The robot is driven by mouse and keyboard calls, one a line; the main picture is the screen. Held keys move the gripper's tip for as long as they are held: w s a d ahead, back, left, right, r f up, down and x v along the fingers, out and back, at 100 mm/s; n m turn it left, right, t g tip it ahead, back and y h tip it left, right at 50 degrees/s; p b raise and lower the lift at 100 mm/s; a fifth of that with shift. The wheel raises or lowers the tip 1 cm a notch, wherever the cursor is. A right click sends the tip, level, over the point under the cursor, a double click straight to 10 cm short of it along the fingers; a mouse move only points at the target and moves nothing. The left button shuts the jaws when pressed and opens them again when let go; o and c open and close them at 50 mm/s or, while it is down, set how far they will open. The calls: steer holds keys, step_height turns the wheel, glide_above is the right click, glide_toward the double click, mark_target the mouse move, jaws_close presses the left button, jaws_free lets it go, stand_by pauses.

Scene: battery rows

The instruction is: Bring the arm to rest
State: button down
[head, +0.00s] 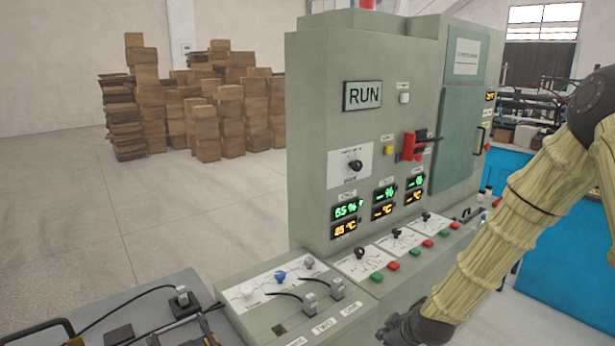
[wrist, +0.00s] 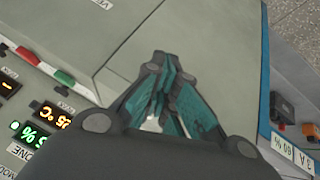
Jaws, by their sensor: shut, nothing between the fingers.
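My gripper (wrist: 162,68) shows in the wrist view with its two dark, teal-padded fingers drawn together at the tips and nothing between them. Behind the fingers is a plain grey-green panel surface, and I cannot tell how far off it is. In the head view my arm comes in from the right in a cream ribbed sleeve and slopes down to the left. Its dark lower end is at the bottom edge, in front of the control cabinet (head: 313,120). The fingers cannot be made out there.
The cabinet's sloping desk carries knobs and red and green buttons (head: 393,266) close to my arm. A lower panel (head: 255,318) with plugs and cables stands at front left. A blue bench (head: 560,255) is at right. Stacked cardboard boxes (head: 215,125) stand far back; floor at left is clear.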

steer(key=s+f+m+g+h, duration=0.1)
steer(key=s+f+m+g, duration=0.3)
steer(key=s+f, duration=1.3)
steer(key=s+d+f+m+g, duration=0.1)
steer(key=s+f+m, duration=0.2)
steer(key=s, duration=0.8)
steer(key=s+f+m+g+h, duration=0.1)
steer(key=s+f+m, duration=0.2)
steer(key=s, duration=0.9)
steer(key=shift+d+f+g, duration=0.15)
steer(key=shift+d+g, duration=0.25)
